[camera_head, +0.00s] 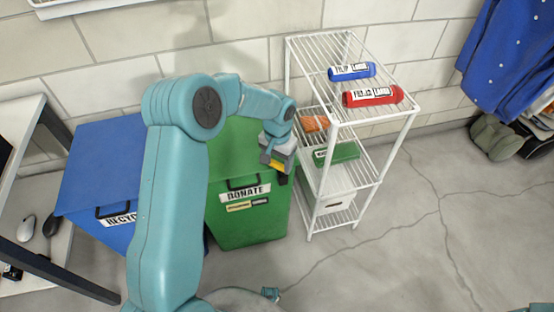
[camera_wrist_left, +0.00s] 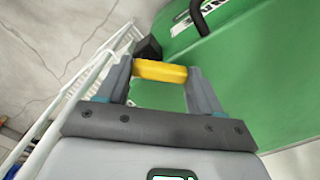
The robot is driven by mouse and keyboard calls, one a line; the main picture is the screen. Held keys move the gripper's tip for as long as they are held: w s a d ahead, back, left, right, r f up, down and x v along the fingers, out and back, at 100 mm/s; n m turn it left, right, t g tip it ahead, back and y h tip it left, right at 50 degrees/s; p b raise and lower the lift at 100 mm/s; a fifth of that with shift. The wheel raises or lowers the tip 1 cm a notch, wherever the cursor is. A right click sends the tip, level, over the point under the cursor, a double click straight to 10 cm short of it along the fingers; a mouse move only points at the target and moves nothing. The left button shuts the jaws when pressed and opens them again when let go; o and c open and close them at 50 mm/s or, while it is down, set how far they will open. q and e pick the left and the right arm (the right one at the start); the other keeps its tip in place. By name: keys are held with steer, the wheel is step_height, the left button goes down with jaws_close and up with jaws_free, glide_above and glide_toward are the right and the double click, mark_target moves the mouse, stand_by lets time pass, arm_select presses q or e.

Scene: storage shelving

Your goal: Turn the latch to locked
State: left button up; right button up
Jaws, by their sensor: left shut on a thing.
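The latch shows as a yellow bar (camera_wrist_left: 160,71) between the fingers of my left gripper (camera_wrist_left: 157,74) in the left wrist view. A black block (camera_wrist_left: 149,48) is just behind its left end. The bar lies across the gap, in front of the green bin's wall. In the head view my left gripper (camera_head: 276,167) is at the right side of the green bin (camera_head: 250,225), and a bit of yellow shows there. The gripper is shut on the yellow bar. I cannot read any locked or unlocked mark. My right gripper is not in view.
A white wire shelf (camera_head: 376,180) stands close to the right of my left gripper. It holds a blue roll (camera_head: 352,72), a red roll (camera_head: 372,96) and a green case (camera_head: 336,153). A blue bin (camera_head: 95,185) stands left.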

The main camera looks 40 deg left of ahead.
arm_select(q)
steer(key=m, duration=0.2)
steer(key=w+m+p, duration=0.1)
steer(key=m, duration=0.1)
steer(key=shift+r+m, duration=0.15)
steer(key=shift+m, duration=0.15)
steer(key=shift+w+d+m+p, duration=0.15)
steer(key=shift+m+p, duration=0.1)
steer(key=shift+m, duration=0.75)
steer(key=shift+w+d+m+p, duration=0.1)
steer(key=shift+m+p, duration=0.15)
steer(key=shift+m, duration=1.05)
steer(key=o, duration=1.1)
steer(key=shift+c, duration=0.2)
step_height(320, 180, up, 16)
steer(key=p, duration=0.2)
steer(key=shift+r, duration=0.1)
